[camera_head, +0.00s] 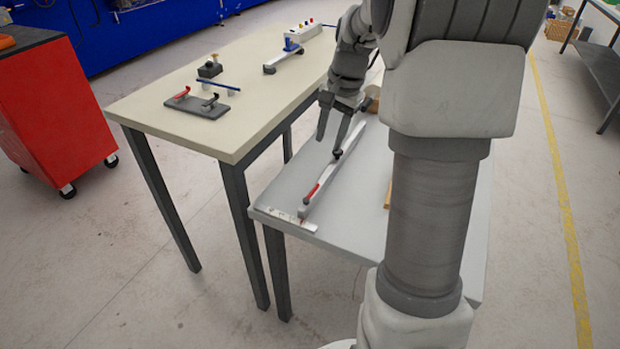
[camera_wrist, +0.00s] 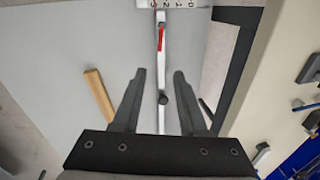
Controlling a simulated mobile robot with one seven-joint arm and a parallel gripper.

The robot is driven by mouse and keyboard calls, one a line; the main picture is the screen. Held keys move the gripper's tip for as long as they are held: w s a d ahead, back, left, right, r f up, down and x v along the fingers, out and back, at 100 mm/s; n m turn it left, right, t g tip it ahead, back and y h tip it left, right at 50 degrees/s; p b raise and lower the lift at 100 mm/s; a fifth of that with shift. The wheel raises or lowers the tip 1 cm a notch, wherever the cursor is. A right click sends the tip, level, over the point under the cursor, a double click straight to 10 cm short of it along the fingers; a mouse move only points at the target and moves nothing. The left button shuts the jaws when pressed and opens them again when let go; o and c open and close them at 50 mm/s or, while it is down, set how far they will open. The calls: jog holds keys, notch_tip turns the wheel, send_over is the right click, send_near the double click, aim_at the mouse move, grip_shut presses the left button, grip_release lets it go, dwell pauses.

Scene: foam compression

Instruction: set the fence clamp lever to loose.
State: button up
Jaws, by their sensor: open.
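A long pale fence bar (camera_head: 327,178) lies on the grey lower table, also in the wrist view (camera_wrist: 161,66). A red lever (camera_head: 312,192) lies nearly along the bar by its near end; the wrist view shows it (camera_wrist: 161,40) slightly slanted. I take it as the clamp lever. A dark knob (camera_head: 337,154) stands mid-bar, also in the wrist view (camera_wrist: 163,99). My gripper (camera_head: 328,147) is open and empty, pointing down over the bar beside the knob. In the wrist view the fingers (camera_wrist: 159,73) straddle the bar's line. Contact cannot be told.
A numbered scale plate (camera_head: 285,219) lies at the bar's near end on the table edge. A wooden strip (camera_wrist: 99,95) lies beside the bar. The higher cream table (camera_head: 150,110) adjoins on the left with several small fixtures. The grey table (camera_head: 345,215) is mostly clear.

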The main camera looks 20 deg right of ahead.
aim_at(316, 187)
jog(key=f+b, duration=0.1)
jog(key=f, duration=0.4)
jog(key=w+a+f+b, duration=0.1)
jog(key=f+b, duration=0.1)
jog(key=f, duration=0.3)
jog(key=w+f+b, duration=0.1)
jog(key=f, duration=0.4)
jog(key=shift+w+a+f, duration=0.25)
jog(key=shift+a+f, duration=0.05)
jog(key=shift+a, duration=0.05)
grip_shut()
